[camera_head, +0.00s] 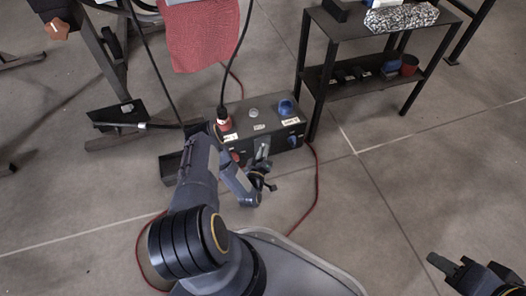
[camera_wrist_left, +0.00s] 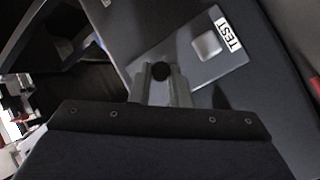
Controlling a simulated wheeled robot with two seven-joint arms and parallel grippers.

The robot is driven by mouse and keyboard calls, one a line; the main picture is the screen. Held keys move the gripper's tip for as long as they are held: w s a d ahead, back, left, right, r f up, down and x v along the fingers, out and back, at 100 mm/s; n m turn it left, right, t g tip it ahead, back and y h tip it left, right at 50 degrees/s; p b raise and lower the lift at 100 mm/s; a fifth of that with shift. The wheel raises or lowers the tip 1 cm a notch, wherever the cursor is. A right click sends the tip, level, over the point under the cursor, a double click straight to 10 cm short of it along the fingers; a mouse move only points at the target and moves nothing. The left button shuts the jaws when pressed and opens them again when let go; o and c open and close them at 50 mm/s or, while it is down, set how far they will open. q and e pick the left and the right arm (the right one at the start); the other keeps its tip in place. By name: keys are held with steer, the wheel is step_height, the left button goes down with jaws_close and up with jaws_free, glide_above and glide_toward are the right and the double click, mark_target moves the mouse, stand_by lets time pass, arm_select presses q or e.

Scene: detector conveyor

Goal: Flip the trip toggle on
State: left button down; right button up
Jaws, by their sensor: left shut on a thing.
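A dark control box (camera_head: 283,128) stands on the floor, with a red connector and cable, a blue knob and white labels. My left gripper (camera_head: 263,152) is at its front face. In the left wrist view my left gripper (camera_wrist_left: 161,84) is shut on a small round black tip, which appears to be the trip toggle (camera_wrist_left: 160,71). The fingers hide the toggle's lower part, so its tilt cannot be told. A pale square button (camera_wrist_left: 207,45) beside a TEST label (camera_wrist_left: 229,36) is close by, untouched. My right gripper (camera_head: 455,268) is far from the box, at the lower right.
A black shelf (camera_head: 385,35) with small items stands behind the box to the right. A red cloth (camera_head: 200,35) hangs above the box on the left, near a metal frame (camera_head: 105,60). A red cable (camera_head: 316,185) runs along the floor. Floor to the right is clear.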

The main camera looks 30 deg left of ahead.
arm_select(q)
steer(key=shift+w+a+r+n+g+h+p, duration=0.1)
steer(key=shift+r+n+g+h+p, duration=0.35)
steer(key=shift+n+g+h+p, duration=0.5)
steer(key=shift+s+r+n+g+h+p, duration=0.1)
steer(key=shift+r+n+g+h+p, duration=0.35)
steer(key=shift+g, duration=0.95)
steer(key=shift+w+a+r+n+g+h+p, duration=0.1)
steer(key=shift+r+n+g+h+p, duration=0.4)
steer(key=shift+g+h+p, duration=0.55)
steer(key=c, duration=1.6)
jaws_free()
steer(key=shift+c, duration=0.2)
